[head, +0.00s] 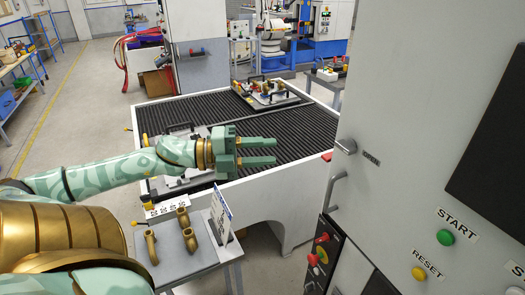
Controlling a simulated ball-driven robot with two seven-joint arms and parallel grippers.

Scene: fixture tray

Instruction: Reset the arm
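My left gripper (276,151) reaches in from the left on a green and gold arm. Its two parallel fingers point right and are apart, with nothing between them. It is over the front part of the table with the black ribbed top (290,118). A fixture tray (268,95) with gold and dark parts lies at the back of that table. Another fixture plate (190,183) lies at the front left, partly hidden behind my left arm. My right gripper is not in view.
A small side table (207,258) holds several brass pipe pieces (184,217) and an upright sign (221,213). A grey cabinet with a green START button (446,237) and a yellow RESET button (418,273) fills the right side. The middle of the ribbed top is clear.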

